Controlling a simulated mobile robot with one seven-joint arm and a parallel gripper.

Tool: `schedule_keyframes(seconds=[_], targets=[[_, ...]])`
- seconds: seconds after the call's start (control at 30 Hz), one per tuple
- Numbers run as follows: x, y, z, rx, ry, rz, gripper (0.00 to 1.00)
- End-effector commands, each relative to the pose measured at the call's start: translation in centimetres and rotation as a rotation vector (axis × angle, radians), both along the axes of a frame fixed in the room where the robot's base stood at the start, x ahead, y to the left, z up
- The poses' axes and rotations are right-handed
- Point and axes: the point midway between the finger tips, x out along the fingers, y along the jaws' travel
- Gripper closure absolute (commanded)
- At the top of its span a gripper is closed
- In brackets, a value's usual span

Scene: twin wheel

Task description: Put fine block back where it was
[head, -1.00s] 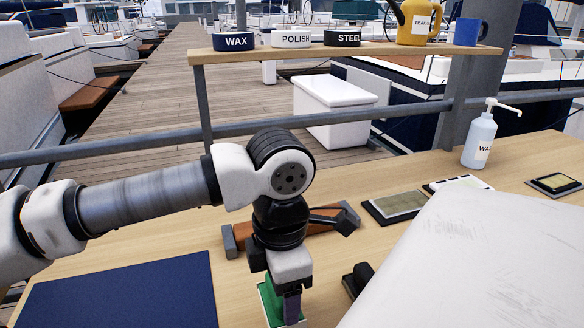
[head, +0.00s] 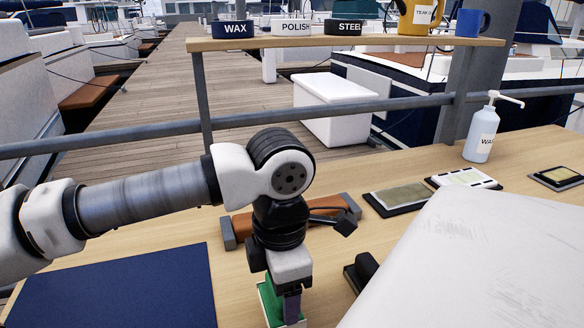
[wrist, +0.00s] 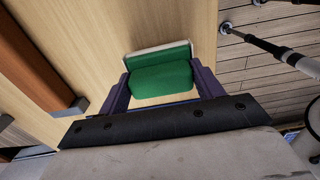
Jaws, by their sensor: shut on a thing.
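A green block (wrist: 160,79) with a pale face along its far edge sits between the two purple fingers of my gripper (wrist: 162,86) in the wrist view. The fingers are shut on its sides. In the head view the green block (head: 268,299) shows low in the picture, partly hidden behind my gripper (head: 291,308). I cannot read any label on it, and I cannot tell whether it touches the table.
A navy mat (head: 120,290) lies left of my gripper. A brown bar with grey ends (head: 240,226) lies behind it. A black-handled thing (head: 364,268) and a big white panel (head: 480,260) stand right. Flat pads (head: 400,195) and a pump bottle (head: 481,135) are farther back.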

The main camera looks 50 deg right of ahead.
Motion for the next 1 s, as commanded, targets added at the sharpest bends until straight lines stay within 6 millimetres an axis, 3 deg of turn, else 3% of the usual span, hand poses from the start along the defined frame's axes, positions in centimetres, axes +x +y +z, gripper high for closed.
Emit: schedule_keyframes(seconds=[0.17,1.0], targets=[[0.0,0.0,-1.1,0.0,0.0,0.0,0.57],[0.0,0.0,-1.9,0.0,0.0,0.0,0.57]])
